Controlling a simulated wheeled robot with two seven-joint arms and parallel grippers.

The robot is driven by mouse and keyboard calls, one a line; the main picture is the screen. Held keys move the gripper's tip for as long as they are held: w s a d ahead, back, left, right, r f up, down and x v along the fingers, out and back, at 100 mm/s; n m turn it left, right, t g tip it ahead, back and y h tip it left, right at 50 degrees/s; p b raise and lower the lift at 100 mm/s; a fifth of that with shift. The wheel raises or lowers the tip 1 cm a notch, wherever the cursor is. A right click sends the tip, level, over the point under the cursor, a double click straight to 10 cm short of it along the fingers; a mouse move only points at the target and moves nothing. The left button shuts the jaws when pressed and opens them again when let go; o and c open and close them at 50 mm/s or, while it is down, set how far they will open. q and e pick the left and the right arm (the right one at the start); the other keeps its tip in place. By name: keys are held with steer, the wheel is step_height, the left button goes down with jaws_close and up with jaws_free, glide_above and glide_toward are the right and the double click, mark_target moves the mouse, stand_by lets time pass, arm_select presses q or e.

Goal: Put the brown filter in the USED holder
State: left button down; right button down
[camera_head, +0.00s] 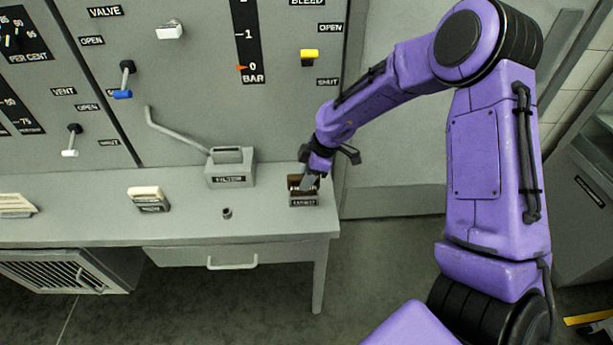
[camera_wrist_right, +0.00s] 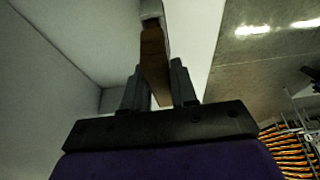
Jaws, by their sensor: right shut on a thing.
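The brown filter (camera_wrist_right: 155,62) stands between the two fingers of my right gripper (camera_wrist_right: 160,88) in the right wrist view. In the head view my right gripper (camera_head: 308,181) points down at a small grey holder (camera_head: 304,202) at the right end of the bench. Brown shows at the top of this holder, around the fingertips. The fingers partly hide the filter, and I cannot tell how deep it sits. The holder's label is too small to read surely. My left gripper is out of view.
A grey housing labelled FILTER (camera_head: 231,176) with a pipe stands left of the holder. A second small holder with cream pieces (camera_head: 149,199) and a small dark peg (camera_head: 227,213) are on the bench (camera_head: 190,226). A panel with levers rises behind.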

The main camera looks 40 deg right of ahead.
steer(key=shift+f+b, duration=0.7)
steer(key=shift+f, duration=0.5)
steer(key=c, duration=0.8)
jaws_free()
steer(key=b+v, duration=0.1)
steer(key=v, duration=0.9)
steer(key=shift+r+b, duration=0.25)
steer(key=shift+b, duration=0.05)
steer(key=shift+s+d, duration=0.1)
